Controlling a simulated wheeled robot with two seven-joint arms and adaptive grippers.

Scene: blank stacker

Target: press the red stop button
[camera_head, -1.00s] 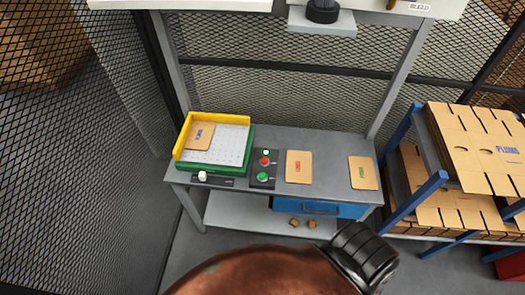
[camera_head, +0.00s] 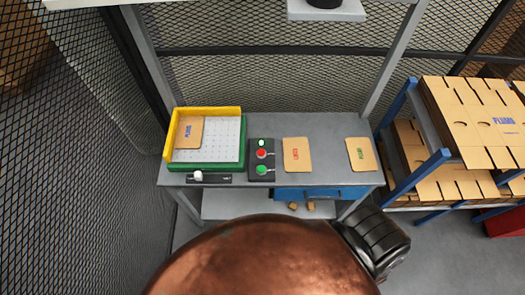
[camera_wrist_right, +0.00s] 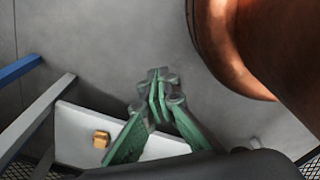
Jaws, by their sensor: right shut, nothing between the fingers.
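The red stop button (camera_head: 262,153) sits on a dark control box (camera_head: 251,160) on the grey table. A green button (camera_head: 262,170) is below it on the same box and a small white one above it. My right gripper (camera_wrist_right: 163,78) shows in the right wrist view, its green fingers together and empty, over grey floor beside the table's lower shelf (camera_wrist_right: 75,128). It is apart from the button, which that view does not show. My left gripper is in neither view.
A yellow-and-green tray (camera_head: 242,150) holding a card stands left of the box. A card marked in red (camera_head: 297,155) and one marked in green (camera_head: 361,155) lie to its right. A rack with cardboard blanks (camera_head: 480,130) stands at the right. Mesh surrounds the table.

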